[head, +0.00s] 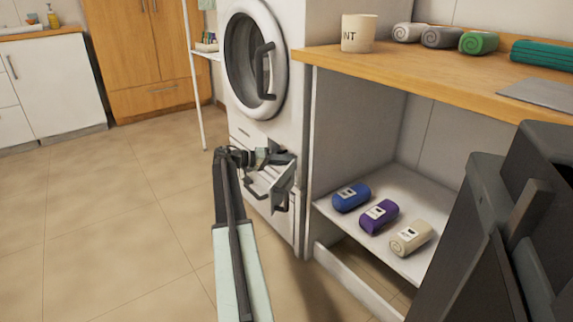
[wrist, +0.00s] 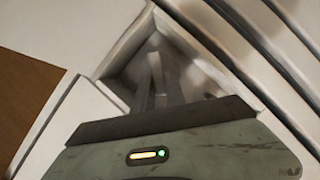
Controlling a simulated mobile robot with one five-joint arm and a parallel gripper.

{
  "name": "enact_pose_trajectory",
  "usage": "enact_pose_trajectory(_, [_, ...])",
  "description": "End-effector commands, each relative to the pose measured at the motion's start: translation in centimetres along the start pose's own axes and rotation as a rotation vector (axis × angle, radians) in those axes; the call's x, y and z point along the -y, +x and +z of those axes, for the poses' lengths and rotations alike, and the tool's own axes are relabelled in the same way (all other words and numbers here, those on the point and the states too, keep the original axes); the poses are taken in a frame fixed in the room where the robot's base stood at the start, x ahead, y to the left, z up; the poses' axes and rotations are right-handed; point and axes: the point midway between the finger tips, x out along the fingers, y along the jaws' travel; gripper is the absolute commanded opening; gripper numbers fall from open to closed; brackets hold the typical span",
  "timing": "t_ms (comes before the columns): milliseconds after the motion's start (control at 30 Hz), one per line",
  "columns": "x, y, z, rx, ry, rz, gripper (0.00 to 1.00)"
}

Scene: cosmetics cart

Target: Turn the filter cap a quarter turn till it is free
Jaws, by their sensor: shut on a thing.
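The white washing machine (head: 292,45) stands in the middle of the head view, with an open filter compartment low on its front. In the wrist view the compartment shows as a square, pale-walled recess (wrist: 186,48). My gripper (head: 284,158) is at this compartment, its fingers (wrist: 156,78) reaching into the recess. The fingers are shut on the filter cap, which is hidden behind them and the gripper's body. I cannot tell how far the cap is turned.
A wooden counter (head: 425,70) with a cup (head: 358,33) and rolled towels stands to the right. Below it, a shelf (head: 400,180) holds blue, purple and beige rolls. The tiled floor (head: 110,220) at left is clear.

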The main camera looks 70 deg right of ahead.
Motion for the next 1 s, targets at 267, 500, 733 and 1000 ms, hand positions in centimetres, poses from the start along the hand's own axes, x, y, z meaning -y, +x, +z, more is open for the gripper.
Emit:
enact_pose_trajectory(267, [0.28, -0.01, 0.32, 0.008, -0.105, 0.044, 0.00])
enact_pose_trajectory(500, [0.21, -0.03, 0.30, 0.009, -0.137, 0.057, 0.00])
enact_pose_trajectory(733, [0.16, -0.03, 0.29, 0.009, -0.139, 0.058, 0.00])
enact_pose_trajectory(1000, [0.17, -0.02, 0.22, 0.007, -0.139, 0.058, 0.38])
